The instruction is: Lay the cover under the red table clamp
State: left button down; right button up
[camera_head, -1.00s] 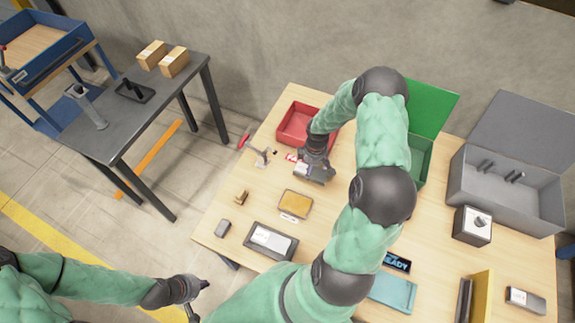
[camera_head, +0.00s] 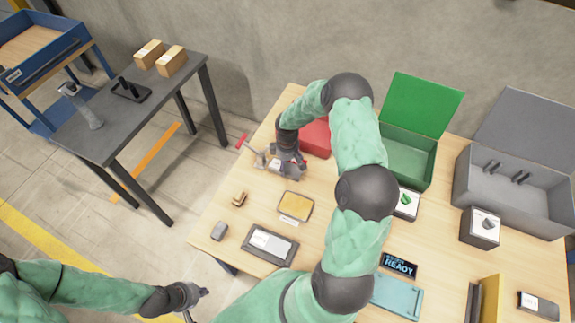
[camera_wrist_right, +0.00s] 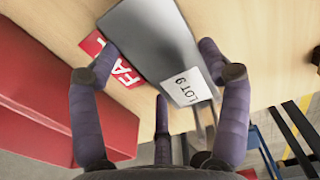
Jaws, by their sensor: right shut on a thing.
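The red table clamp (camera_head: 242,142) is at the table's far left edge, its red handle beyond the edge and its grey metal part over the tabletop. My right gripper (camera_head: 288,168) is low over the table, just right of the clamp. In the right wrist view, a flat grey plate, the cover (camera_wrist_right: 155,45), with a white "LOT 9" label lies between the purple fingers of this gripper (camera_wrist_right: 160,85), which is shut on it. In the head view the gripper mostly hides the cover. My left gripper (camera_head: 200,291) hangs off the table at lower left; its jaws are unclear.
A red bin (camera_head: 316,138) stands behind my right gripper. A red "FAIL"-like label (camera_wrist_right: 95,42) lies beside the cover. A yellow-topped piece (camera_head: 294,205) and a dark tray (camera_head: 268,244) lie nearer. A green open box (camera_head: 408,160) and a grey box (camera_head: 515,190) stand right.

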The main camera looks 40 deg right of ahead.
jog(key=shift+r, duration=0.1)
jog(key=shift+f, duration=0.35)
